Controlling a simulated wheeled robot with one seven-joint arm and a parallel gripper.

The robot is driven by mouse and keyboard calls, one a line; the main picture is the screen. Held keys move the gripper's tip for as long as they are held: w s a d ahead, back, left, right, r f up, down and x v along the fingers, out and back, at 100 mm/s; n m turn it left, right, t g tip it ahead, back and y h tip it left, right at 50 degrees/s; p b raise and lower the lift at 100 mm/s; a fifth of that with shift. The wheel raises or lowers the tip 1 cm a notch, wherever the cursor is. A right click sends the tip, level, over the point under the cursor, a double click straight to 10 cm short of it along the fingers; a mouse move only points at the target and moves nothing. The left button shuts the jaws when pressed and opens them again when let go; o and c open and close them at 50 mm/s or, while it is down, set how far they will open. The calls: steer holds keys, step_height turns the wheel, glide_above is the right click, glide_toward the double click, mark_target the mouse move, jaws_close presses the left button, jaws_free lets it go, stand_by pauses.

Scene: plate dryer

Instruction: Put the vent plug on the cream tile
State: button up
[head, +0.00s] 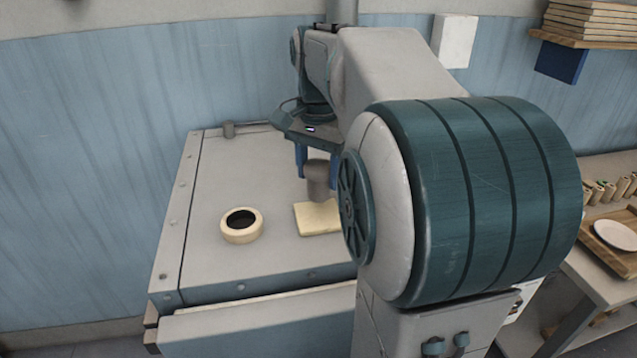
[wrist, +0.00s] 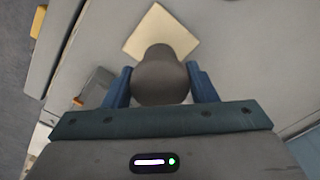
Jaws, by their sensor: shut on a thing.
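The vent plug (head: 318,181) is a grey-brown, rounded piece. My gripper (head: 317,172) is shut on it, with a blue finger on each side. The plug also shows between the fingers in the wrist view (wrist: 160,78). The cream tile (head: 316,218) lies flat on the grey dryer top, and it shows just beyond the plug in the wrist view (wrist: 158,32). In the head view the plug's lower end overlaps the tile's back edge. I cannot tell whether the plug touches the tile. Part of the tile is hidden behind the plug and my arm.
A cream ring with a dark opening (head: 241,226) stands on the dryer top (head: 215,178), left of the tile. At right, a side table holds a white plate (head: 616,235). Clear surface lies between ring and back edge.

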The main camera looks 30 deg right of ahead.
mark_target(319, 188)
steer(key=shift+f, duration=1.95)
steer(key=shift+f, duration=0.2)
steer(key=o, duration=1.1)
steer(key=shift+c, duration=0.2)
steer(key=shift+r, duration=0.1)
step_height(319, 188, up, 12)
steer(key=shift+r, duration=0.1)
